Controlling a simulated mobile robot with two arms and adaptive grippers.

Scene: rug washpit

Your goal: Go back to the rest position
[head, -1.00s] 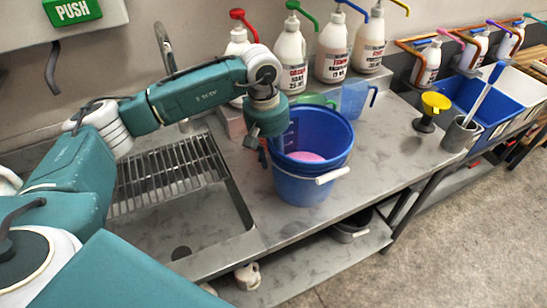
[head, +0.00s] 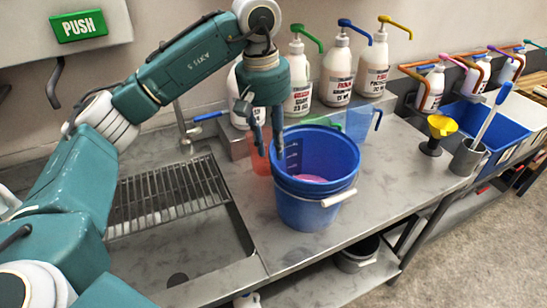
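My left gripper (head: 268,150) hangs at the end of the raised teal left arm, fingers pointing down. It is at the left rim of the blue bucket (head: 309,205) in the picture. Its two fingers are apart, with nothing seen between them. The bucket stands upright on the steel counter, with pink liquid (head: 312,178) inside and a white handle grip (head: 334,196) at its front. My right gripper is not in view.
A sink with a drying rack (head: 170,196) lies left. The floor (head: 470,250) at right is clear.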

